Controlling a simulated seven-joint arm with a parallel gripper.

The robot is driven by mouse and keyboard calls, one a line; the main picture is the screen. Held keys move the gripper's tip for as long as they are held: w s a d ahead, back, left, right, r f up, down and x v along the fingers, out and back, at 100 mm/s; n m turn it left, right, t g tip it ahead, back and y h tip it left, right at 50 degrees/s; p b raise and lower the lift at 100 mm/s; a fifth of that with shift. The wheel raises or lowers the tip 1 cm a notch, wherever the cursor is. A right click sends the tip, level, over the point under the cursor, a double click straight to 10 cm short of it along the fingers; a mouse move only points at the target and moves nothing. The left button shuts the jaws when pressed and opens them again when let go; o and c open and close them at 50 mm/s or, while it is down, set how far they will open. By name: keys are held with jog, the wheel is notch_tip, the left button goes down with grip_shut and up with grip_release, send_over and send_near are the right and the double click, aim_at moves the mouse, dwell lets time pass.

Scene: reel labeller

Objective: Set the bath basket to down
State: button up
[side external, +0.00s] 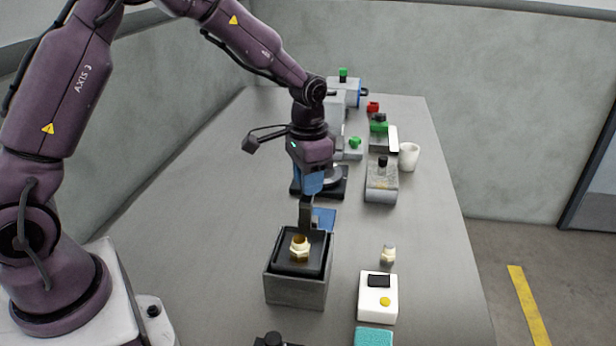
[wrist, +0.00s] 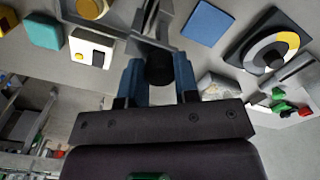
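The bath is an open grey box (side external: 295,291) at the near middle of the table in the side view. Its dark basket (side external: 284,266) shows at the level of the box's rim, and a brass hex fitting (side external: 300,248) stands in it. A grey upright handle (side external: 306,214) rises from the basket's back edge. My gripper (side external: 311,184) is above the box at the top of this handle. In the wrist view its two blue fingers (wrist: 158,72) lie on both sides of a black grip (wrist: 159,70), apparently closed on it. The basket's bottom is hidden.
A white box with a yellow button (side external: 378,298), a teal block (side external: 373,338) and a second fitting (side external: 388,254) are right of the bath. A blue pad (side external: 325,218) lies behind it. Several devices and a white cup (side external: 409,156) stand farther back. The table's left is clear.

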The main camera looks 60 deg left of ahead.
aim_at(308, 206)
grip_shut()
notch_tip(308, 206, down, 7)
jog(key=shift+r, duration=0.15)
jog(key=o, duration=1)
grip_release()
jog(key=shift+c, duration=0.2)
jog(key=shift+r, duration=0.1)
notch_tip(308, 206, up, 13)
jog(key=shift+f, duration=0.1)
